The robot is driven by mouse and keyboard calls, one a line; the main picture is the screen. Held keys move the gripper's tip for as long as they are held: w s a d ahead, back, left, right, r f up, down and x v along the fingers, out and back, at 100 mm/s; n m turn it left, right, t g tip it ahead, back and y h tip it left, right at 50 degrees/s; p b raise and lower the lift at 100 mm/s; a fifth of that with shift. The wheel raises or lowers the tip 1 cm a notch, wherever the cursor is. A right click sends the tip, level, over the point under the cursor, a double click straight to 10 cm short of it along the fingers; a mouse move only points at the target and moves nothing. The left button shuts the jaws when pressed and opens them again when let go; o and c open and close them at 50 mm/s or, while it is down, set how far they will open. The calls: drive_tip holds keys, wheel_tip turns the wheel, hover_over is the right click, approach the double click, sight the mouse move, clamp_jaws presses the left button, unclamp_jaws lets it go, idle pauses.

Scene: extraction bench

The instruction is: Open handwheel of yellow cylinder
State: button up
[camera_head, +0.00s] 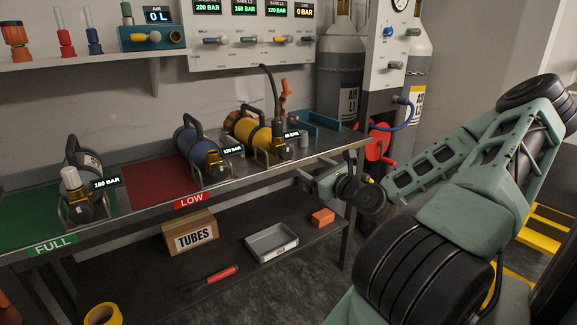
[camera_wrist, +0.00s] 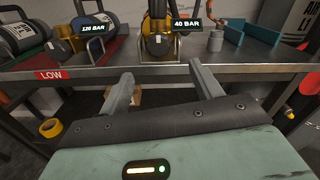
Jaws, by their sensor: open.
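The yellow cylinder (camera_head: 256,133) lies in a cradle on the bench's right part, its valve end toward the front edge. In the wrist view the yellow cylinder (camera_wrist: 157,28) is straight ahead, with a 40 BAR tag beside it. A dark round part at its front, apparently the handwheel (camera_wrist: 160,44), faces me; its detail is too small to tell. My gripper (camera_wrist: 161,74) is open and empty, its fingers apart, short of the bench edge and below the cylinder's front. In the head view my gripper (camera_head: 318,182) is at the bench's front right, clear of the cylinder.
The lower shelf holds a TUBES box (camera_head: 190,233) and a grey tray (camera_head: 271,242).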

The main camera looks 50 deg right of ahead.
sight(288, 153)
drive_tip(key=b+x, duration=0.1)
drive_tip(key=x, duration=1.1)
drive_tip(key=shift+w+a+b, duration=0.1)
drive_tip(key=shift+a+b, duration=0.1)
drive_tip(key=shift+b, duration=0.15)
drive_tip(key=c, duration=1)
